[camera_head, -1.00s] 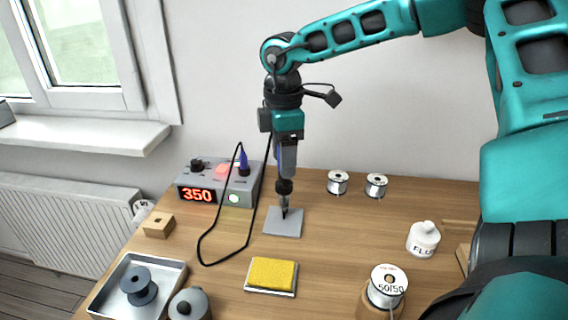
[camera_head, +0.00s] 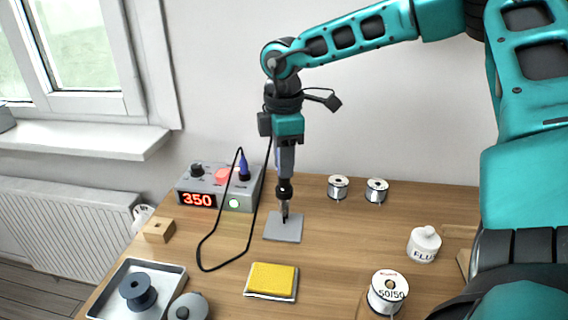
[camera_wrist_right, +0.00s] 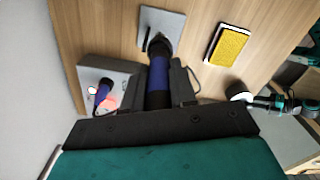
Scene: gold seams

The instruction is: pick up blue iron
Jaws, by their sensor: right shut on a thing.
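My right gripper (camera_head: 287,150) points straight down and is shut on the blue iron (camera_wrist_right: 158,78). In the right wrist view the iron's blue handle sits between the two black fingers. In the head view the gripper hides part of the handle; the iron's dark collar and tip (camera_head: 284,190) show below it, upright over a square grey plate (camera_head: 271,236). I cannot tell whether the tip touches the plate. A black cable loops from the iron to a blue plug (camera_head: 243,164) on the station (camera_head: 240,192), which reads 350. My left gripper is not in the head view.
A yellow sponge (camera_head: 272,277) lies in front. A tray (camera_head: 125,273) with a dark spool, a grey pot (camera_head: 188,307) and a wooden block (camera_head: 159,229) are left.

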